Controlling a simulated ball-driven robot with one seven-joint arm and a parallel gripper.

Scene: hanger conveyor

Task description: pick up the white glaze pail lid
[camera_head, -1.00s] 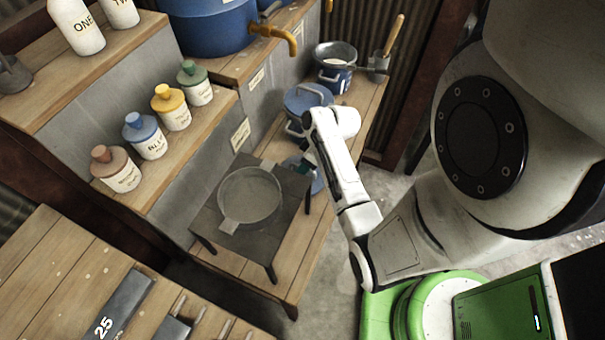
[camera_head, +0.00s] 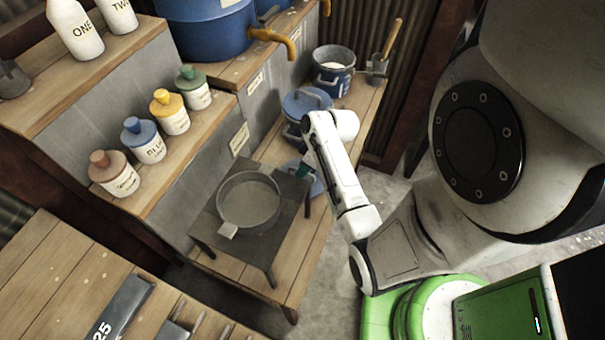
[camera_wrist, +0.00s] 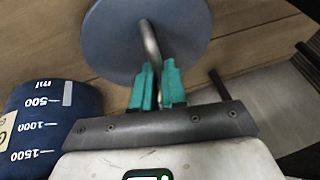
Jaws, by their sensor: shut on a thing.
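The lid (camera_wrist: 140,38) is a round blue-grey disc with a curved metal handle in the wrist view. My gripper (camera_wrist: 157,80) has its teal fingers closed around that handle. In the head view the lid (camera_head: 317,184) shows only partly, low by the wooden bench beside the dark stand, with my gripper (camera_head: 304,170) at it and my arm hiding part of it. I cannot tell whether it is clear of the bench. An open blue pail (camera_head: 333,83) with white contents stands farther back on the bench.
A lidded blue pail (camera_head: 296,130) stands just behind my gripper. The dark stand (camera_head: 213,243) with a round sieve (camera_head: 249,202) is close on the left. A metal container (camera_head: 377,70) holding a wooden-handled tool stands at the back right. Bottles line the left shelf.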

